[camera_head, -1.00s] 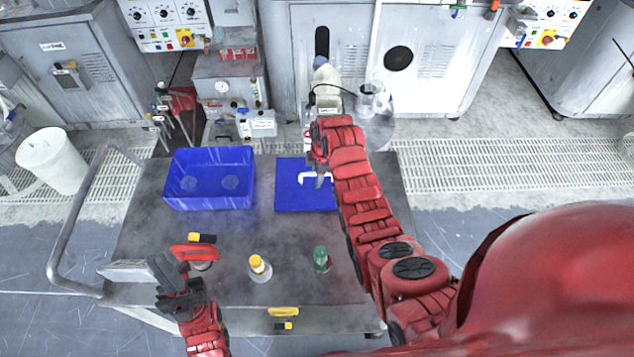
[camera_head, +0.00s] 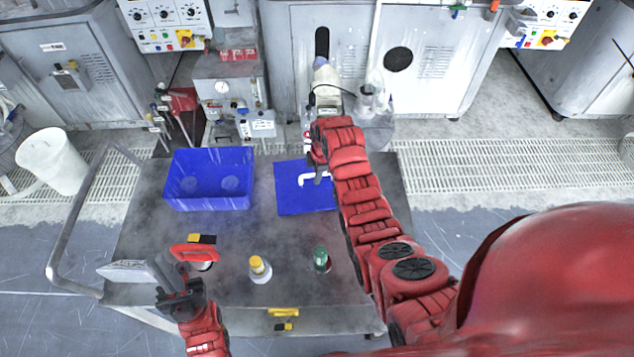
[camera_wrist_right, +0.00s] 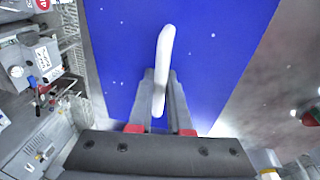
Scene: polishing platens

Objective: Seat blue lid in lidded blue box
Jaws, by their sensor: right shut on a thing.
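The blue lid (camera_head: 293,198) is a flat blue panel with a white bar handle (camera_head: 313,179), over the right part of the table in the head view. My right gripper (camera_head: 322,172) is shut on the handle, which also shows between its fingers in the right wrist view (camera_wrist_right: 164,60). I cannot tell how high the lid is above the table. The open-topped blue box (camera_head: 212,202) stands on the table to the left of the lid, with a clear gap between them. My left gripper (camera_head: 176,287) is at the table's front left; its jaw opening is unclear.
A red-handled item (camera_head: 195,252), a yellow-capped bottle (camera_head: 260,268) and a green-capped bottle (camera_head: 321,259) stand along the table's front. Machines stand behind the table (camera_head: 235,240). Bare tabletop lies between box and bottles.

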